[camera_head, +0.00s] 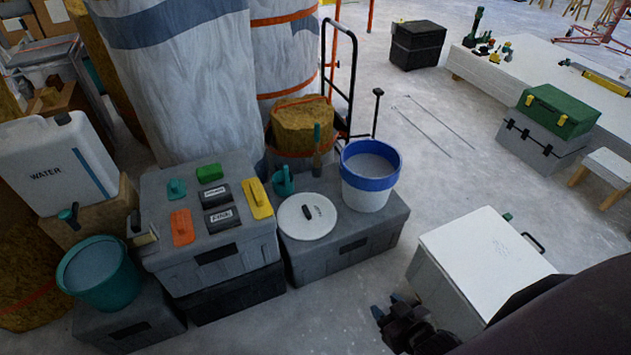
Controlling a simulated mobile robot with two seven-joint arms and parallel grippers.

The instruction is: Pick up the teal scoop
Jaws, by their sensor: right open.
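The teal scoop (284,181) appears to be the small teal piece standing on the right grey box (347,247), behind a round white lid (306,216) and just right of the left grey box (220,250). Its exact shape is too small to make out. My right gripper (388,312) is low in the picture, open and empty, right of and nearer than the scoop, with clear floor and the right grey box between them. My left gripper is not in view.
A blue-rimmed white bucket (368,182) stands right of the lid. Orange (182,227), yellow (257,198) and teal (176,189) tools lie on the left box. A teal bucket (98,276) stands at left. A white-topped box (483,252) is beside my right arm.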

